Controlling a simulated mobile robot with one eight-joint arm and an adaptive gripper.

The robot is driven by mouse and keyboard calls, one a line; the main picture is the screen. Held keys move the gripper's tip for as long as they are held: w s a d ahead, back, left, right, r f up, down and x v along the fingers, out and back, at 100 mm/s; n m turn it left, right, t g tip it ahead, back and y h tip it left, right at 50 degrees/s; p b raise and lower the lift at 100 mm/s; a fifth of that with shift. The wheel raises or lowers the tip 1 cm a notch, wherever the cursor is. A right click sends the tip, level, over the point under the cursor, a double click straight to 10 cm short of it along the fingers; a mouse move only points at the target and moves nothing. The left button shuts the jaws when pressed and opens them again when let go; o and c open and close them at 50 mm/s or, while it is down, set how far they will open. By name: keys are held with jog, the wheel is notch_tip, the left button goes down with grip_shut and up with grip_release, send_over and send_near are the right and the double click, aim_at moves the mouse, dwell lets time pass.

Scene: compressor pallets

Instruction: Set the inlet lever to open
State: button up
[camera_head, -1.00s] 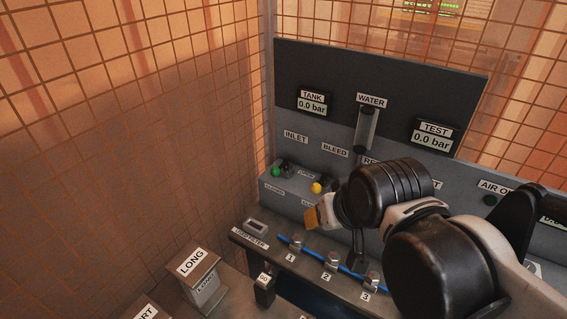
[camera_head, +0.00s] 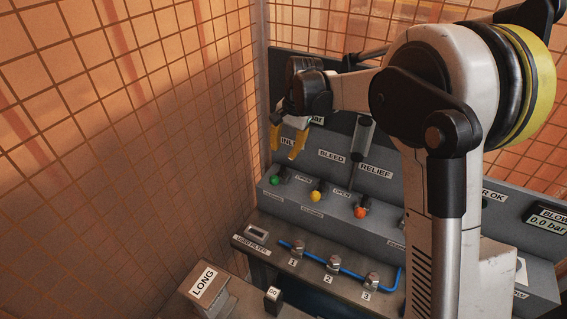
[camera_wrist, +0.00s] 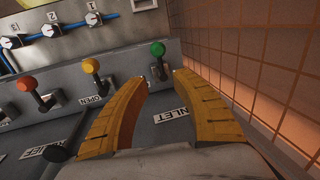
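The inlet lever (camera_head: 275,180) has a green knob and stands at the left end of the grey panel ledge, below the INLET label. In the wrist view the green knob (camera_wrist: 157,49) shows just beyond the gap between the fingertips. My gripper (camera_head: 286,147) is above the lever, with its yellow fingers pointing down and apart. The fingers also show in the wrist view (camera_wrist: 160,82), open with nothing between them. The INLET label (camera_wrist: 171,115) lies between the fingers in that view. The knob is not touched by either finger, as far as I can see.
The yellow-knobbed bleed lever (camera_head: 316,196) and orange-knobbed relief lever (camera_head: 361,211) stand to the right on the same ledge. A mesh fence (camera_head: 200,110) is close on the left. Blue piping with valves (camera_head: 333,264) runs along the front bench.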

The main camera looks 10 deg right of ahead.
aim_at(278, 174)
jog(key=f, duration=0.3)
jog(key=a+f+b, duration=0.1)
jog(key=f, duration=0.3)
jog(key=w+f+b, duration=0.1)
jog(key=f, duration=0.2)
jog(key=shift+a+f, duration=0.3)
jog(key=shift+a, duration=0.1)
grip_shut()
